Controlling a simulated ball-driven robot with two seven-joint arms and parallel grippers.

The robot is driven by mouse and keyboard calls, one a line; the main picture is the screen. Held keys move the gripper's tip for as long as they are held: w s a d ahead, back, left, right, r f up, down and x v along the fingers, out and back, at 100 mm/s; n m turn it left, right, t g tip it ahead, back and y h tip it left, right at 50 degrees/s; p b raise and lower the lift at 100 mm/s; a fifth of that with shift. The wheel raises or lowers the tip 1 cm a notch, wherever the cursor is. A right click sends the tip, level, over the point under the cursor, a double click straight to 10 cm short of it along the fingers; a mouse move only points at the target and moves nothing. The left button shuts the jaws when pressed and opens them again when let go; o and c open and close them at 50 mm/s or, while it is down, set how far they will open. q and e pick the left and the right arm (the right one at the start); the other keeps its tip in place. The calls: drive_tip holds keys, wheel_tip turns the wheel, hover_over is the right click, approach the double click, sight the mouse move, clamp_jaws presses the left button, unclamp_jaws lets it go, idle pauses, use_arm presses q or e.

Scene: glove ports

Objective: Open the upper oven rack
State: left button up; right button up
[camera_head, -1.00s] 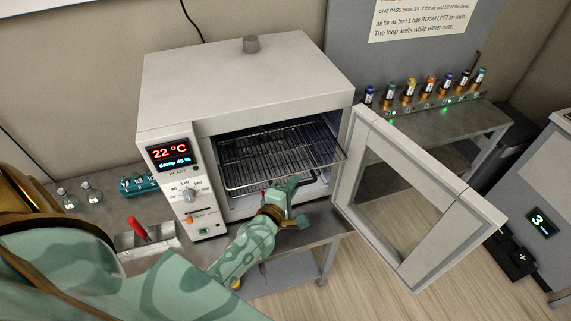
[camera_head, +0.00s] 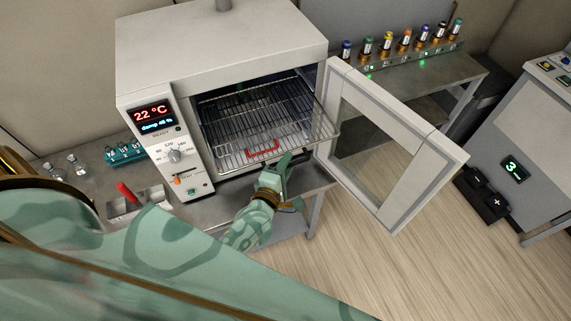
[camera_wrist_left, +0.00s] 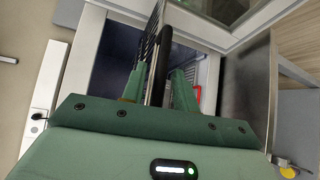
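The oven (camera_head: 225,45) stands on the bench with its door (camera_head: 440,165) swung open to the right. Its upper rack (camera_head: 250,115), a wire grid, sticks out through the opening. My left gripper (camera_head: 284,163) is at the front edge of this rack. In the left wrist view a dark bar, the rack's handle (camera_wrist_left: 164,50), runs between the two fingers (camera_wrist_left: 158,90), which are close on either side of it. A red handle (camera_head: 262,147) shows behind the rack's front wires and beside the fingers in the left wrist view (camera_wrist_left: 197,95). My right gripper is not in view.
A row of small vials (camera_head: 405,42) stands on a shelf behind the door. A red-handled lever (camera_head: 128,192), flasks (camera_head: 77,165) and a teal vial holder (camera_head: 125,152) are left of the oven. A console (camera_head: 525,130) stands at right. The floor below the door is clear.

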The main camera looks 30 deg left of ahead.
use_arm(q)
drive_tip(key=shift+s, duration=0.1)
drive_tip(key=s+d+r+b, duration=0.1)
drive_tip(key=s+r+b, duration=0.1)
drive_tip(key=s, duration=1.4)
drive_tip(key=shift+r, duration=0.15)
drive_tip(key=shift+w, duration=0.1)
